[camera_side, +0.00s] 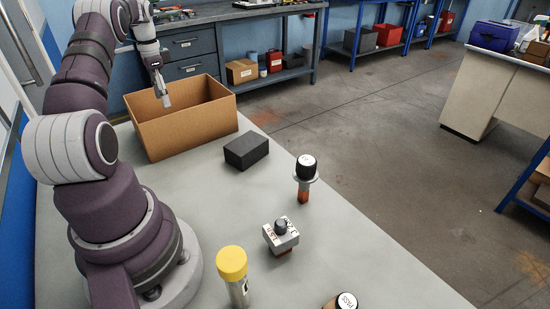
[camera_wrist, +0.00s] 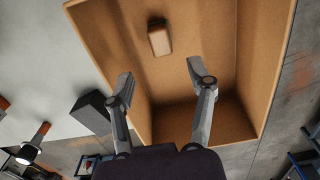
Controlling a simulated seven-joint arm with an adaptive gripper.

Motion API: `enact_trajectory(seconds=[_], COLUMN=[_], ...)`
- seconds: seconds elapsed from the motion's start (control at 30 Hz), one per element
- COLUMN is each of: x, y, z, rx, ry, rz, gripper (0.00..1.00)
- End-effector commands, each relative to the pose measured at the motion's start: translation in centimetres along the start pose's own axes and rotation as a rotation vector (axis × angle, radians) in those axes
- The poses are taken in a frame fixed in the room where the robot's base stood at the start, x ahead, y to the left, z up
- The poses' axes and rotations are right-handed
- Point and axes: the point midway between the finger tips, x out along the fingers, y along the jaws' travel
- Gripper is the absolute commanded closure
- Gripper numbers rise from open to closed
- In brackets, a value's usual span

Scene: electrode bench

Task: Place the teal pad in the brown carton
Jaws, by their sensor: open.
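The brown carton (camera_side: 190,130) stands open-topped on the bench beside my arm. My gripper (camera_side: 165,98) is over its opening. In the wrist view the carton (camera_wrist: 270,60) fills most of the picture, and my gripper (camera_wrist: 159,82) points into it with its fingers apart and nothing between them. A small tan-brown block (camera_wrist: 159,38) lies inside the carton, apart from the fingertips. No clearly teal pad shows in either view; I cannot tell whether this block is the pad. The carton's walls hide its inside in the side view.
A black block (camera_side: 246,152) sits just right of the carton. A black-topped post (camera_side: 305,178), a grey knobbed box (camera_side: 281,237), a yellow-capped cylinder (camera_side: 232,268) and a round-topped stamp (camera_side: 345,300) stand nearer the camera. Bare bench lies between them.

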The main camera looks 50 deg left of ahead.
Motion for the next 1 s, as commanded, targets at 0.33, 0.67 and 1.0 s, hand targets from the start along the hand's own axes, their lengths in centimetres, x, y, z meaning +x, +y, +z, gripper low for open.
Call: enact_trajectory(seconds=[0.33,0.67,1.0], x=[-5.3,-13.5,-10.7], y=[2.0,21.3,32.6], z=[-2.6,-8.4,-1.6], rx=[0.009,0.015,0.004], ry=[0.024,0.265,0.482], rz=[-0.028,-0.111,-0.010], gripper=[0.45,0.45,0.45])
